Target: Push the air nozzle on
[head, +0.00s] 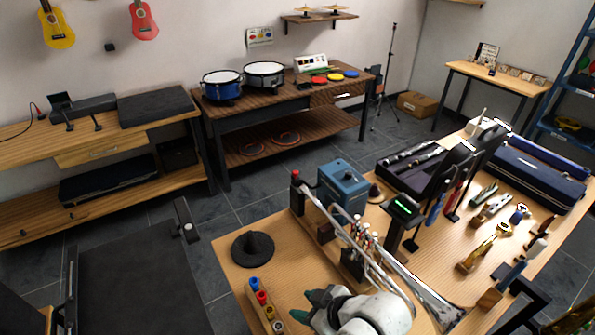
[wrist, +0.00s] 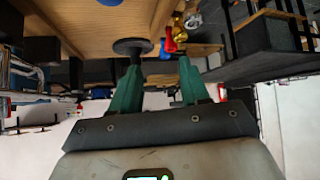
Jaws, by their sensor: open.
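My gripper (head: 308,308) has green fingers and is at the near edge of the wooden table in the head view. Its fingers stand apart with nothing between them in the wrist view (wrist: 158,72). A dark cone on a round base (head: 253,248) stands farther back on the left. A blue box (head: 342,187) stands behind the long silver tubes (head: 385,262). I cannot tell which piece is the air nozzle. The wrist view shows a dark disc (wrist: 132,45) and a red piece (wrist: 169,42) beyond the fingertips.
A dark device with a lit green screen (head: 402,206) stands right of the tubes. Brass and silver instruments (head: 484,247), hand tools and an open dark case (head: 408,166) crowd the right side. Bare tabletop (head: 300,260) lies between the cone and the tubes.

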